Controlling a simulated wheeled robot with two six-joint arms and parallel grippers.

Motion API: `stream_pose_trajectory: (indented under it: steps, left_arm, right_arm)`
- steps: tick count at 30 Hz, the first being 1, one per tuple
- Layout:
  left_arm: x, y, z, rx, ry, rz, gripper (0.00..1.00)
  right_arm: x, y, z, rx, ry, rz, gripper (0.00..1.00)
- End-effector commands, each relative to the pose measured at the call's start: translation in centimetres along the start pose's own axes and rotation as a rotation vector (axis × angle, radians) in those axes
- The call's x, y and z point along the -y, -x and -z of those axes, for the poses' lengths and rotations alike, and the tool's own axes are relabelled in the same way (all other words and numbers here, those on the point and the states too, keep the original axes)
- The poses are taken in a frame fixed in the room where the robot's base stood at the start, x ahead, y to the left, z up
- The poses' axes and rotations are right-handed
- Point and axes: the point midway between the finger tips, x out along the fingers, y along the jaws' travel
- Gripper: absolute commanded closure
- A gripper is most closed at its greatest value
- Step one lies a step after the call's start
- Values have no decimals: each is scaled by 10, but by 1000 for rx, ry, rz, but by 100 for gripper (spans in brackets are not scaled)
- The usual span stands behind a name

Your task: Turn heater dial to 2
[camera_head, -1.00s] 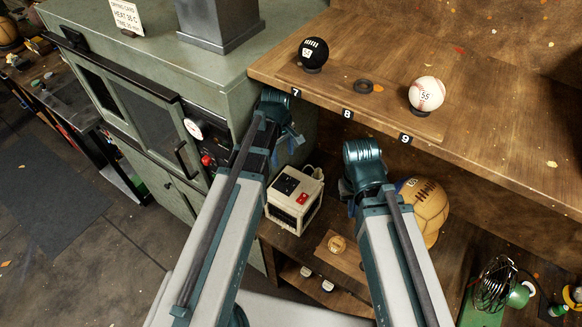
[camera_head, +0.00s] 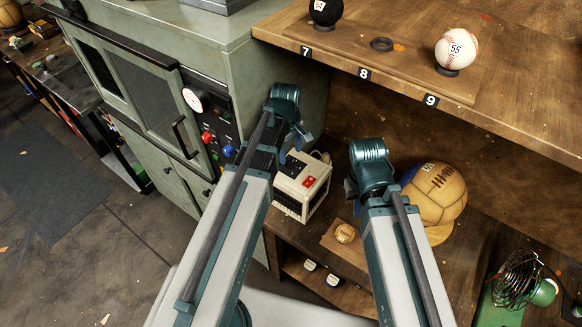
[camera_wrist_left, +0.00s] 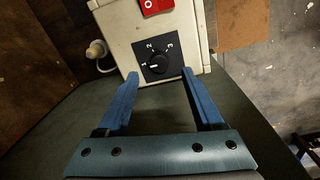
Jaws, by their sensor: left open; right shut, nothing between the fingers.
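The heater (camera_head: 300,185) is a cream box with a red switch, on the lower shelf in the head view. In the left wrist view its face (camera_wrist_left: 118,43) shows the red rocker switch (camera_wrist_left: 155,5) above a black dial (camera_wrist_left: 156,63) marked 1, 2 and 3. The dial's pale mark is small, and I cannot tell its exact heading. My left gripper (camera_wrist_left: 160,74) is open, its blue fingertips on either side of the dial's lower edge, with nothing between them. I cannot tell whether they touch the face. My right arm shows in the head view, but its fingertips are hidden.
A laced tan ball (camera_head: 435,195) sits right of the heater. The wooden bench (camera_head: 500,105) overhangs the shelf and carries a black ball (camera_head: 325,11) and a white baseball (camera_head: 456,48). A green cabinet (camera_head: 235,55) stands left.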

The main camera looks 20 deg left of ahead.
Motion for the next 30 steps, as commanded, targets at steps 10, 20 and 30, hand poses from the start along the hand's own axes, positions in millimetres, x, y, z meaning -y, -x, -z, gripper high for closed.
stream_pose_trajectory:
  steps: [10, 20, 30]
  left_arm:
    - [0, -46, 0, 0, 0, 0, 31]
    - [0, -47, 0, 0, 0, 0, 31]
    - [0, -47, 0, 0, 0, 0, 87]
  right_arm:
    - [4, -46, 3, -1, 4, -1, 100]
    - [4, -47, 3, -1, 5, -1, 100]
    - [4, -47, 3, -1, 5, -1, 100]
